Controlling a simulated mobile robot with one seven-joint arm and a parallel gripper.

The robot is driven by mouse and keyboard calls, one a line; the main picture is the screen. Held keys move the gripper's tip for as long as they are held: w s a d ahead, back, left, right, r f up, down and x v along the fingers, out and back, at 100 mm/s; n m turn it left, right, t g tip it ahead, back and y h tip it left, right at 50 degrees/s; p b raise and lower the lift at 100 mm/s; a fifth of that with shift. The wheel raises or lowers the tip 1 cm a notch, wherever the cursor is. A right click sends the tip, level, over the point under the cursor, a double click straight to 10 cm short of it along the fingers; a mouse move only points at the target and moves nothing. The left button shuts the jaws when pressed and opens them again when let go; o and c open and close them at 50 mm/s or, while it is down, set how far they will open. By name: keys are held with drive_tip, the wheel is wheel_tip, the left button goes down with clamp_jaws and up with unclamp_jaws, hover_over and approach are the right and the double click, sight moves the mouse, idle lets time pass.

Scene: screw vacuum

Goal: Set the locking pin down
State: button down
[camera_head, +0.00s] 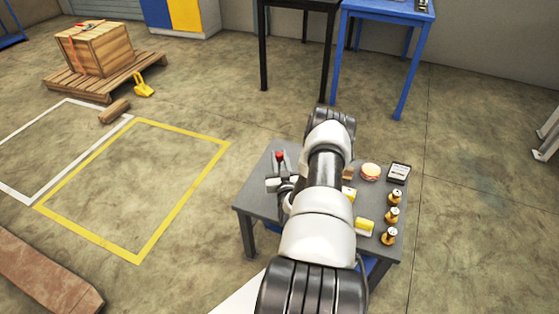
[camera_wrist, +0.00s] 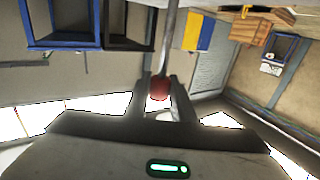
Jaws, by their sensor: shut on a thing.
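The locking pin (camera_head: 280,156) shows a red knob in the head view, just beyond my gripper (camera_head: 281,171). In the wrist view its red knob (camera_wrist: 160,87) sits between the two fingers of my gripper (camera_wrist: 164,98), which is shut on it. A grey metal rod runs from the knob to the picture's top edge. The pin is over the far left part of the grey table (camera_head: 249,207). Whether its lower end touches the table cannot be told.
On the table's right side stand several small brass-coloured items (camera_head: 391,215), a yellow block (camera_head: 365,227), a burger-like item (camera_head: 371,172) and a dark-framed card (camera_head: 398,173). My arm covers the table's middle. A blue table (camera_head: 378,10) stands behind; open floor lies left.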

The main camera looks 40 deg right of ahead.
drive_tip(key=shift+f, duration=0.2)
drive_tip(key=c, duration=1.5)
unclamp_jaws()
drive_tip(key=shift+r, duration=0.1)
drive_tip(key=shift+r, duration=0.3)
drive_tip(key=p+v, duration=0.2)
drive_tip(key=v, duration=1)
drive_tip(key=shift+s+f+p, duration=0.1)
drive_tip(key=shift+f+p, duration=0.1)
drive_tip(key=shift+p, duration=0.15)
drive_tip(key=shift+d, duration=0.1)
